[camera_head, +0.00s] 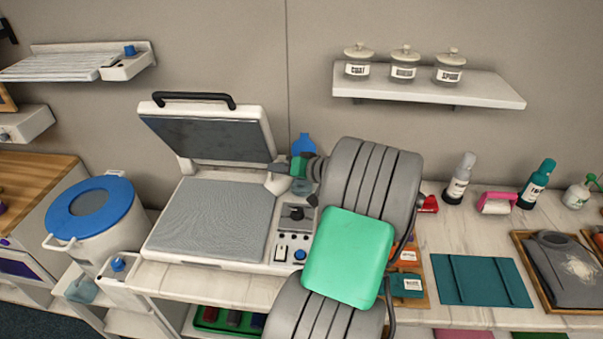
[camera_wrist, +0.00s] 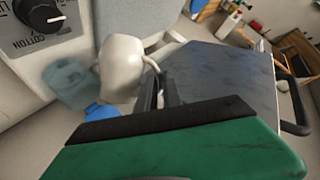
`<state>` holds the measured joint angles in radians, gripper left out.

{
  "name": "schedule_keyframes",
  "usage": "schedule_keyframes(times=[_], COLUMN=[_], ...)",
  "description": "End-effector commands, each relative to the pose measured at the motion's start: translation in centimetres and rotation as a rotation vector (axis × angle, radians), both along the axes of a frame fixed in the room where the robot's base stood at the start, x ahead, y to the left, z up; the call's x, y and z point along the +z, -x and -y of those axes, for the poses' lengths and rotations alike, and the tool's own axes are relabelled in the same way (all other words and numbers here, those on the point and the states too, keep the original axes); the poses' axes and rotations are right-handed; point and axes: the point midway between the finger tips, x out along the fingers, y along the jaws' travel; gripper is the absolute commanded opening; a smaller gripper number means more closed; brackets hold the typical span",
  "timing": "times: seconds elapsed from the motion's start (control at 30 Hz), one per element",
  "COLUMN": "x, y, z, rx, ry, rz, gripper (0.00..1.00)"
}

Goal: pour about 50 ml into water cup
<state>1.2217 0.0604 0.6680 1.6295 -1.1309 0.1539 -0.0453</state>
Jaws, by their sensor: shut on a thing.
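My gripper (camera_wrist: 160,92) is shut on the handle of a cream-white jug (camera_wrist: 120,68), which hangs off to the left of the dark fingers in the wrist view. A translucent blue water cup (camera_wrist: 68,80) stands close beside the jug, to its left in that view. In the head view the jug (camera_head: 279,184) is small, over the right edge of the heat press, and my arm hides much of the area around it. The jug looks tilted. I cannot see its inside, any stream, or the cup's water level.
The open heat press (camera_head: 210,215) has its raised lid (camera_head: 215,135) just left of the jug. A blue object (camera_head: 303,144) stands behind my gripper. A wall shelf (camera_head: 430,90) with jars is at the upper right.

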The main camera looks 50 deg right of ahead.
Motion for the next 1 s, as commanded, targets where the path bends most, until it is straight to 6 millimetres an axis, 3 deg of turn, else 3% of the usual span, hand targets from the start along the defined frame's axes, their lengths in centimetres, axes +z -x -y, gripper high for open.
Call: schedule_keyframes(times=[1.0], x=[1.2], y=[0.1], z=[1.3], rx=[0.0], ry=[-0.116], rz=[0.008], gripper=[0.0])
